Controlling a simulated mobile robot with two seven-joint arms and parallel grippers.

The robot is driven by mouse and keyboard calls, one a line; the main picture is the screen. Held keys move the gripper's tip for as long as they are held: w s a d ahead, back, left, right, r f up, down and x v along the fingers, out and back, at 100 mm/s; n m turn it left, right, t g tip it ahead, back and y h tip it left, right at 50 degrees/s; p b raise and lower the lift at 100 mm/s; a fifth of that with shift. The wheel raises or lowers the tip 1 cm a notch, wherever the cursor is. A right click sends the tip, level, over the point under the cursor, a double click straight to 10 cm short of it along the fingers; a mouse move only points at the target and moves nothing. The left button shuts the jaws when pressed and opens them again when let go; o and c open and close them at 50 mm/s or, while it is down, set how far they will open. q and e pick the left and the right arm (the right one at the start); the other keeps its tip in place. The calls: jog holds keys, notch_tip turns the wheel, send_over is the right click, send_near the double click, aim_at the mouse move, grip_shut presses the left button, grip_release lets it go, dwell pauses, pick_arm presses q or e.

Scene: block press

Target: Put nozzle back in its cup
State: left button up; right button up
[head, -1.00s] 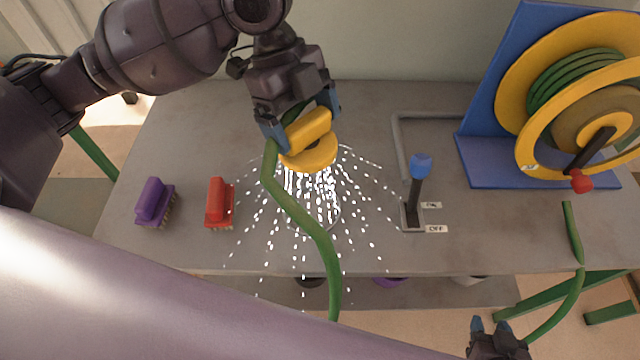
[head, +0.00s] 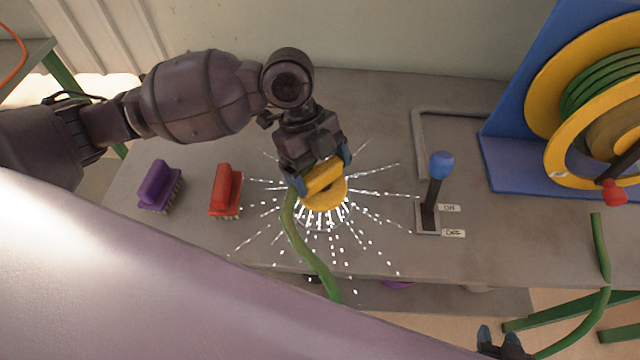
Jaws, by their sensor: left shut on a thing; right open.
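The yellow nozzle (head: 326,190) is in my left gripper (head: 321,178), which is shut on it. It points down over the table, and white water drops spray out from under it on all sides. A green hose (head: 306,252) runs from the nozzle over the table's front edge. A round opening or cup under the spray is mostly hidden by the nozzle, so I cannot tell whether they touch. My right gripper (head: 502,343) is open and empty at the bottom edge, below the table front.
A purple brush (head: 157,187) and a red brush (head: 225,190) lie left on the grey table (head: 380,110). A blue-topped lever (head: 437,178) with ON and OFF labels stands right of the nozzle. A yellow hose reel (head: 560,90) on a blue stand fills the right.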

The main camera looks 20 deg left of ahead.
aim_at(319, 188)
pick_arm(q)
jog(key=shift+f, duration=0.3)
notch_tip(319, 188, down, 5)
jog(key=shift+r+b, duration=0.1)
jog(key=shift+b, duration=0.45)
pick_arm(e)
jog(key=shift+f, duration=0.5)
pick_arm(q)
jog(key=shift+f, duration=0.2)
jog(key=o, duration=0.8)
jog(key=shift+f, duration=0.1)
jog(key=shift+a+r, duration=0.1)
jog(key=shift+r, duration=0.4)
jog(key=p+v, duration=0.2)
jog(key=v, duration=0.9)
jog(key=shift+a+r, duration=0.1)
jog(key=shift+r, duration=0.1)
pick_arm(e)
jog(key=shift+s+d+r, duration=0.1)
jog(key=shift+s+r, duration=0.25)
jog(key=shift+r, duration=0.15)
jog(key=shift+w+r, duration=0.2)
jog(key=shift+w, duration=0.05)
